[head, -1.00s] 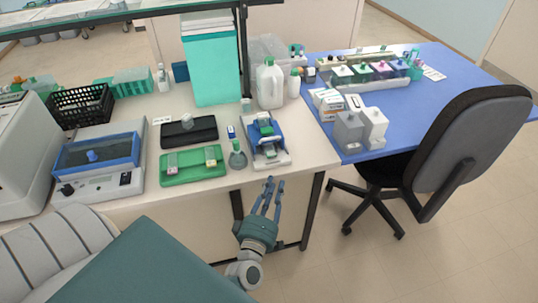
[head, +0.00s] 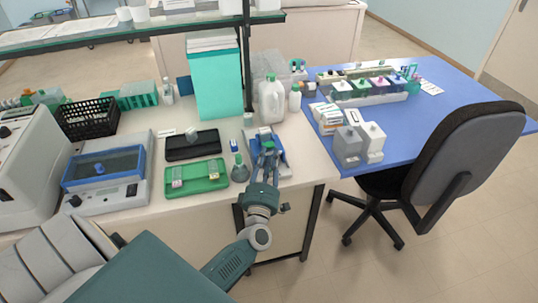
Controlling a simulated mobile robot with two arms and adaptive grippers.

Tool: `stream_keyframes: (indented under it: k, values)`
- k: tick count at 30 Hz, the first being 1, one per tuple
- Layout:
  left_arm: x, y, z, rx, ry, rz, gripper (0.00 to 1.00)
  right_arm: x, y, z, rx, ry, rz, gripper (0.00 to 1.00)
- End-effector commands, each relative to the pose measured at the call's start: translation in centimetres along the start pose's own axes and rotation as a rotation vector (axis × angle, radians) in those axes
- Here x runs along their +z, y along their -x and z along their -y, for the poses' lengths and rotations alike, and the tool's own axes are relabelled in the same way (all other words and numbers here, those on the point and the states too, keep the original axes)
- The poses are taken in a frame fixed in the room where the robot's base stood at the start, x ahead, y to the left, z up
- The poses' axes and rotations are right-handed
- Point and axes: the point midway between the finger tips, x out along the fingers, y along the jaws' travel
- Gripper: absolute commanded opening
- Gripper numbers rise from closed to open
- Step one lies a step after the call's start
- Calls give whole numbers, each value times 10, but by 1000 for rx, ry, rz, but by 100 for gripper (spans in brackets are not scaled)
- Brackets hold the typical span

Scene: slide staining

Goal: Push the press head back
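The press (head: 281,160) is a small device with a white base and blue parts at the front right of the white bench. My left gripper (head: 265,152) reaches over it from the front and covers most of it, including the press head. The two fingers look parted, with nothing seen between them. Whether they touch the press head cannot be told. My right gripper is not in view.
A green tray (head: 196,187) with slides and a conical flask (head: 240,170) stand close to the left of the press. A black case (head: 192,153) lies behind the tray. A white jug (head: 271,101) and a small bottle (head: 295,98) stand behind. An office chair (head: 455,150) is at right.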

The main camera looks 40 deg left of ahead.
Motion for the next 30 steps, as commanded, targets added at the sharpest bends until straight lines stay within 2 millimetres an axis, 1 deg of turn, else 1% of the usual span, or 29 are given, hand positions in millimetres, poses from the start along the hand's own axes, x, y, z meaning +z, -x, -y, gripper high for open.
stream_keyframes:
  k: [8, 11, 12, 18, 20, 23, 27, 30]
  values:
    - [0, -2, 0, 0, 0, 1, 22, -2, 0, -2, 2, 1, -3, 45]
    - [0, -2, 0, 0, 0, 1, 4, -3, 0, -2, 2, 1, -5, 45]
    - [0, -2, 0, 0, 0, 1, 0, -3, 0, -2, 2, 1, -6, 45]
    - [0, -2, 0, 0, -1, 1, 0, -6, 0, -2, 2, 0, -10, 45]
    - [-1, -5, 1, 1, -2, 0, 0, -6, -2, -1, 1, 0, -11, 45]
    - [-7, -19, 6, 4, -4, -1, 0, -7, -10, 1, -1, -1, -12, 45]
    - [-20, -50, 14, 5, -4, -2, 0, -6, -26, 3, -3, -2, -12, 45]
    - [-28, -70, 17, 5, -4, -1, 0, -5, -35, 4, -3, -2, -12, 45]
